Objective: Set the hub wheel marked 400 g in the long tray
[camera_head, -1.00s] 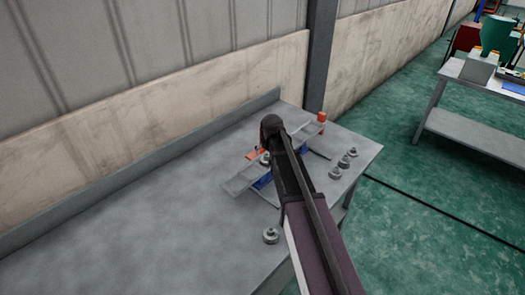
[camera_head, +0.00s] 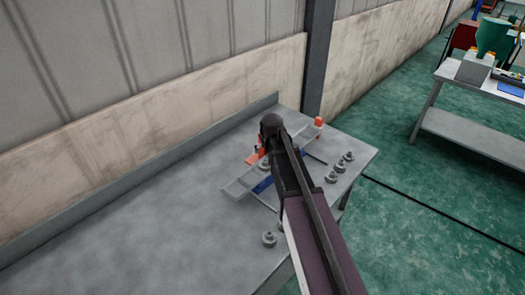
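Several small grey hub wheels stand on the grey bench: a group at the right (camera_head: 338,167) and one near the front edge (camera_head: 269,239). Another grey round part (camera_head: 282,226) shows partly behind my arm. The weight marks are too small to read, so I cannot tell which wheel is 400 g. A long grey tray-like piece (camera_head: 237,188) lies slantwise on the bench, with blue parts (camera_head: 262,184) beside it; my arm covers its middle. My arm reaches over the bench from the lower right. My gripper is hidden behind the arm.
Orange parts (camera_head: 252,158) sit beside the tray, and an orange block (camera_head: 319,122) stands at its far end. A low ledge and wall run along the bench's back. The bench's left part is clear. Another table (camera_head: 437,120) stands at upper right.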

